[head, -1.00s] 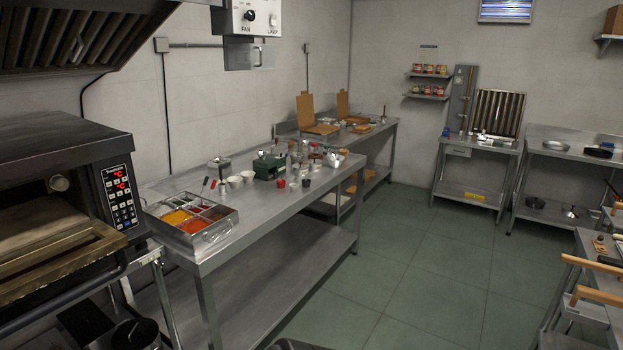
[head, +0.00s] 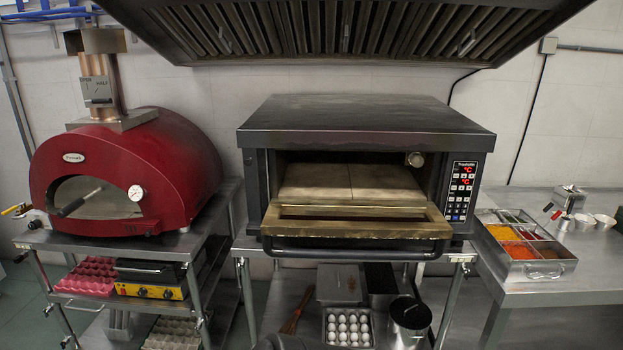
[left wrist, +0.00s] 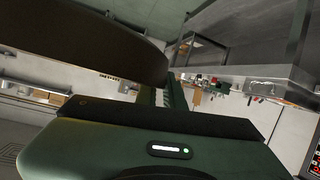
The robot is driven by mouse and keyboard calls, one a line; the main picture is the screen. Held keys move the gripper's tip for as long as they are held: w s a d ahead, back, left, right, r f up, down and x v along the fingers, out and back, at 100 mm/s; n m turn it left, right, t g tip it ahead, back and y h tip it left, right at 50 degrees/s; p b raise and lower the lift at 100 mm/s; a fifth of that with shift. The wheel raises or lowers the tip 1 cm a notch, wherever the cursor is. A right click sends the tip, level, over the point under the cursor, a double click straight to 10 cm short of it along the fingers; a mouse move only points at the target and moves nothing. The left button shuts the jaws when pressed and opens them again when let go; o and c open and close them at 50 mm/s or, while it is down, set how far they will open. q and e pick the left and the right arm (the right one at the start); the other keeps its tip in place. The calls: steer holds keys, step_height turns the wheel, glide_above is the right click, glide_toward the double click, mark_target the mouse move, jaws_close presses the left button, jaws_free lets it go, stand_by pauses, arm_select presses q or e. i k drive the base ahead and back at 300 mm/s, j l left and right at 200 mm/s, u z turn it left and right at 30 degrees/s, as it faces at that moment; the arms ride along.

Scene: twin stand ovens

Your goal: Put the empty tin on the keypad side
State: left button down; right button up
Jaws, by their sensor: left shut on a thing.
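In the left wrist view my left gripper (left wrist: 173,88) is shut on a dark, round-edged thing (left wrist: 85,42), which looks like the tin. Only part of it shows, so I cannot see whether it is empty. In the head view the dark oven (head: 365,112) stands in the middle with its door (head: 355,229) lowered. Its chamber floor (head: 350,181) is bare, pale stone in two halves. The keypad (head: 462,190) with red digits is on the oven's right front. Neither gripper nor the tin shows clearly in the head view.
A red dome oven (head: 130,175) stands at the left. A topping tray (head: 525,248) sits on the steel table (head: 590,285) at the right. An extractor hood (head: 340,30) hangs above. Eggs (head: 348,327) and a dark pot (head: 410,315) are below the oven.

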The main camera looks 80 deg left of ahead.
mark_target(392, 185)
steer(key=u, duration=0.45)
steer(key=i+u, duration=0.15)
steer(key=u, duration=0.25)
steer(key=i+u, duration=0.1)
steer(key=u, duration=0.75)
steer(key=i+l+u, duration=0.1)
steer(key=u, duration=0.35)
